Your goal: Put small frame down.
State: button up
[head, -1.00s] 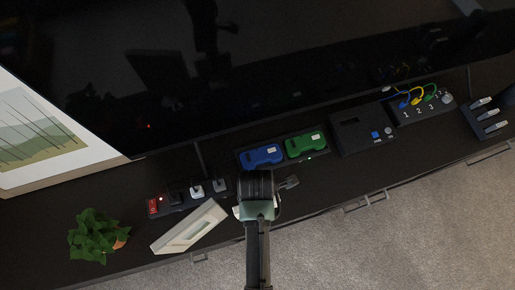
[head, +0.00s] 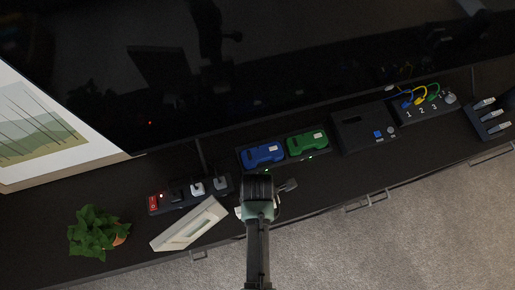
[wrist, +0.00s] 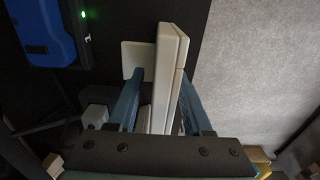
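In the wrist view, the small frame (wrist: 164,75) is a cream slab seen nearly edge-on, with a seam along it and a pale plate at its left. My gripper (wrist: 160,100) has one blue finger on each side of it, close against it. The palm hides its near end. In the head view, my gripper (head: 258,210) is over the dark console's front part, its fingers mostly hidden under the wrist. A pale bit shows at its left side. I cannot tell whether the frame touches the console.
A white picture frame (head: 188,226) lies just left of my gripper, and a potted plant (head: 93,232) farther left. Blue (head: 263,153) and green (head: 307,143) devices sit behind. A power strip (head: 190,192) is behind left. The console (head: 330,185) has some bare room right of my gripper.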

notch_tip(320, 180, up, 12)
jog(key=shift+r+p, duration=0.15)
jog(key=shift+p, duration=0.55)
dwell(0.4)
